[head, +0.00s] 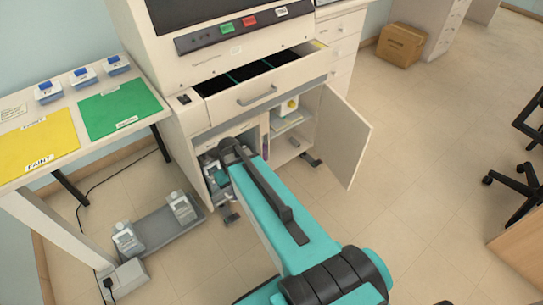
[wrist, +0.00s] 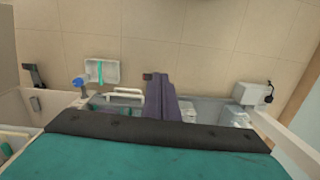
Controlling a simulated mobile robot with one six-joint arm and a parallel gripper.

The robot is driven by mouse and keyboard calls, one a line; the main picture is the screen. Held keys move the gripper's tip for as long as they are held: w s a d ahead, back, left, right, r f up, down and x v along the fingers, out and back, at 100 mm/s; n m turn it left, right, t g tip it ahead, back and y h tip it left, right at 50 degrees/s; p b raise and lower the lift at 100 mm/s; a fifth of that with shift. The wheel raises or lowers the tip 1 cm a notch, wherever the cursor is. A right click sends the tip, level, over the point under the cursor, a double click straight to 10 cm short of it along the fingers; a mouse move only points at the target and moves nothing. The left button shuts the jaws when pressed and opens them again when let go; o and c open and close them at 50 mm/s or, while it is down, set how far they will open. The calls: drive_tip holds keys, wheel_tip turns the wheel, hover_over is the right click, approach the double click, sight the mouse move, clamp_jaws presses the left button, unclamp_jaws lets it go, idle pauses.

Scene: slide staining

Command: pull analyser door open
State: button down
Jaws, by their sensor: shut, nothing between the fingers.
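The analyser (head: 190,75) is a large off-white cabinet machine with a dark screen and coloured buttons. Its door (head: 347,135) on the lower right stands wide open, swung out over the floor, and shelves show behind it. In the head view my teal arm reaches to the lower left part of the cabinet, left of that door and apart from it. The arm hides much of my gripper there. In the wrist view my gripper (wrist: 160,88) shows as dark fingers held together, shut and empty, pointing away from the camera.
A drawer (head: 262,97) above the cabinet opening is pulled out. A side table with a yellow mat (head: 35,145) and a green mat (head: 120,107) stands at left. White bottles (head: 180,207) stand on a grey floor tray. The floor on the right is clear up to a black chair (head: 520,180).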

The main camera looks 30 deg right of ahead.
drive_tip(key=s+a+f+g+b, duration=0.2)
drive_tip(key=s+f+b, duration=0.2)
drive_tip(key=s+f, duration=0.8)
drive_tip(key=s+a+f+g+b, duration=0.2)
drive_tip(key=s+f+b, duration=0.2)
drive_tip(key=s+f, duration=0.8)
drive_tip(key=shift+s+a+f+m+h, duration=0.15)
drive_tip(key=shift+a+f+m+h, duration=0.15)
drive_tip(key=shift+f, duration=0.6)
